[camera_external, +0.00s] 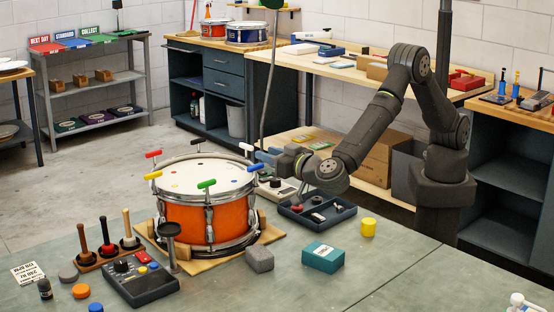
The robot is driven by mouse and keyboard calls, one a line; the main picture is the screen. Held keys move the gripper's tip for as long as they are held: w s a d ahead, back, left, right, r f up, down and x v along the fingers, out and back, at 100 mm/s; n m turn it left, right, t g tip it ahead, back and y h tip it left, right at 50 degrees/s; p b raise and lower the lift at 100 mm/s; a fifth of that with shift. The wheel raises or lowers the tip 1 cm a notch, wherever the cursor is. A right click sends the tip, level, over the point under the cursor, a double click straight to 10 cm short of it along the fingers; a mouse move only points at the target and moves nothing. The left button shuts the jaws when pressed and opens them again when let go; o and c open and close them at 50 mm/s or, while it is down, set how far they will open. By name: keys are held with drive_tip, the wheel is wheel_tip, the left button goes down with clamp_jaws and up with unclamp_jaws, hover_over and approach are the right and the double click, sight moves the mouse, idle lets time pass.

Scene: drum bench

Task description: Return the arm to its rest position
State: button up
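My arm reaches left from its mount at the right of the table, with the elbow high and the forearm sloping down. My gripper (268,159) is at the right side of the orange drum (187,221), near rim height. Something blue shows at its tip, just beside the drum rim; I cannot tell whether the fingers hold it or are apart. The drum stands upright on a wooden board (262,240). Coloured T-handled keys stand around its rim, including a red one (153,153), a yellow one (153,175), a green one (206,184) and a white one (246,147).
A dark tray (334,218) of small parts lies below my wrist. A teal box (323,257), a yellow cylinder (368,227) and a grey block (260,260) stand in front. A button box (141,280) and a tool stand (108,255) are at left. The table's front right is mostly clear.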

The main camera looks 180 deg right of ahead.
approach(240, 145)
drive_tip(key=x, duration=1)
drive_tip(key=shift+s+a, duration=0.25)
drive_tip(key=shift+r+n+t+h, duration=0.2)
drive_tip(key=shift+n+t+h, duration=0.45)
drive_tip(key=shift+t, duration=0.25)
drive_tip(key=n+t+h, duration=0.1)
drive_tip(key=n+t, duration=0.1)
drive_tip(key=t, duration=0.1)
drive_tip(key=shift+w+d+n+h, duration=0.15)
drive_tip(key=shift+w+n+h, duration=0.1)
drive_tip(key=shift+h, duration=0.1)
drive_tip(key=shift+w+d+f+n+t+h, duration=0.1)
drive_tip(key=shift+n+t+h, duration=0.1)
drive_tip(key=shift+n+t, duration=0.5)
drive_tip(key=shift+w+a+r+n+t+h, duration=0.1)
drive_tip(key=shift+n+t+h, duration=0.2)
drive_tip(key=shift+t, duration=0.75)
drive_tip(key=shift+w+d+f+n+t+h, duration=0.1)
drive_tip(key=shift+n+t, duration=0.5)
drive_tip(key=shift+t, duration=0.25)
